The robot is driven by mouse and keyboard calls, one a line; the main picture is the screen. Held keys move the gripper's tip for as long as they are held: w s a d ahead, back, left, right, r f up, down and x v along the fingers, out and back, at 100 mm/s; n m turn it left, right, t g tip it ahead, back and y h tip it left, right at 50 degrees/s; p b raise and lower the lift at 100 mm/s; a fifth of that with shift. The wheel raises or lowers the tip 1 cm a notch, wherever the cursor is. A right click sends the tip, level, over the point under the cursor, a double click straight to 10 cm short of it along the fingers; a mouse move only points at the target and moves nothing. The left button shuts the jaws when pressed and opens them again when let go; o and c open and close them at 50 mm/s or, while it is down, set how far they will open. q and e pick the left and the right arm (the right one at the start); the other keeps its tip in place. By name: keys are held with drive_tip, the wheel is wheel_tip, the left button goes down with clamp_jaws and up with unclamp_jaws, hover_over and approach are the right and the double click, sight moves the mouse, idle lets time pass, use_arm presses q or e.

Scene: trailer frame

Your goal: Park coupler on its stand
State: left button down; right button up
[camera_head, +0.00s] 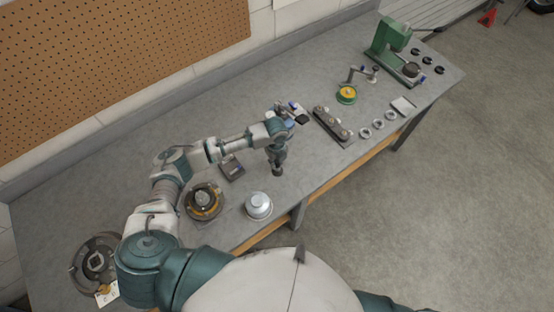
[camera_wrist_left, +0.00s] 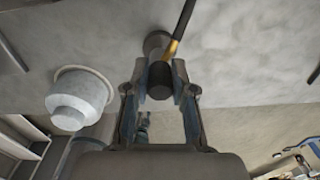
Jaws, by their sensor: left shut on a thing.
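My left gripper (camera_head: 278,162) points down over the bench, near its front edge. It is shut on a dark cylindrical piece, which I take to be the coupler (camera_head: 277,171). In the left wrist view the black coupler (camera_wrist_left: 160,82) sits between the fingertips (camera_wrist_left: 160,92). A black rod or hose with a brass part (camera_wrist_left: 179,32) runs up from beside it. A round grey piece (camera_wrist_left: 155,43) shows just behind it; I cannot tell whether they touch. I cannot pick out the coupler's stand with certainty. My right gripper is not in view.
A silver domed piece (camera_head: 258,204) stands to the left of the gripper, also in the left wrist view (camera_wrist_left: 82,98). A round dark-and-orange device (camera_head: 204,201) and a small dark box (camera_head: 232,168) lie farther left. A dark block with knobs (camera_head: 333,126) lies right.

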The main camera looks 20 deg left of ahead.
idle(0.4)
use_arm(q)
drive_tip(key=shift+f, duration=0.35)
idle(0.3)
drive_tip(key=shift+f+p, duration=0.2)
drive_tip(key=shift+p, duration=0.55)
idle(0.4)
drive_tip(key=shift+c, duration=2.4)
unclamp_jaws()
